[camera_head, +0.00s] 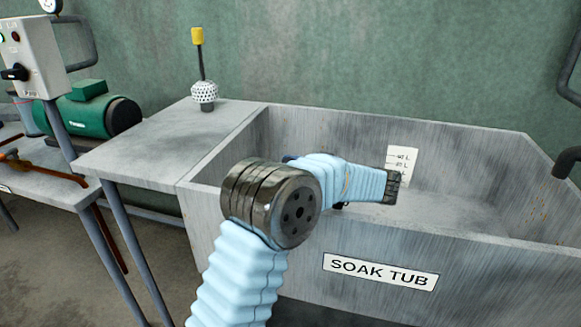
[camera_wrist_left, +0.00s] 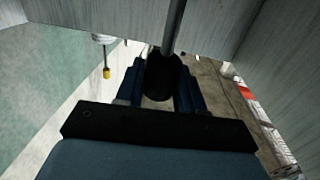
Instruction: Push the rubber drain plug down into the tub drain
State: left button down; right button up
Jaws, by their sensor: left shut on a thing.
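The grey metal soak tub (camera_head: 350,238) stands at the right in the head view. My left arm reaches over its front wall, and the gripper is mostly hidden behind the arm and wall there. In the left wrist view my left gripper (camera_wrist_left: 162,88) has its two dark blue fingers on either side of a black cylindrical thing (camera_wrist_left: 160,72). A grey rod (camera_wrist_left: 174,25) runs from it to the top edge. I cannot tell whether a rubber plug is on this rod. The drain and plug cannot be made out. My right gripper is not in view.
A grey side counter (camera_head: 165,145) joins the tub's left side. A white perforated ball on a yellow-topped stick (camera_head: 204,92) stands at its back. A green motor (camera_head: 95,115) and a control box (camera_head: 28,57) are farther left. A dark pipe (camera_head: 567,162) is at the right.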

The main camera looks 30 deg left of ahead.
pick_arm(q)
jog(key=shift+f, duration=0.1)
jog(key=shift+f+b, duration=0.45)
jog(key=shift+f, duration=0.35)
jog(key=c, duration=0.6)
grip_release()
jog(key=r, duration=0.3)
jog(key=shift+s+d+r, duration=0.2)
jog(key=shift+s+r, duration=0.05)
jog(key=shift+r, duration=0.15)
jog(key=s+d+r, duration=0.2)
jog(key=s+r, duration=0.1)
jog(key=s, duration=0.1)
jog(key=s+d+r+p, duration=0.1)
jog(key=s+d+r, duration=0.1)
jog(key=s+r, duration=0.1)
jog(key=s+d+r, duration=0.3)
jog(key=s, duration=0.1)
jog(key=shift+s+p, duration=0.3)
jog(key=shift+p, duration=0.05)
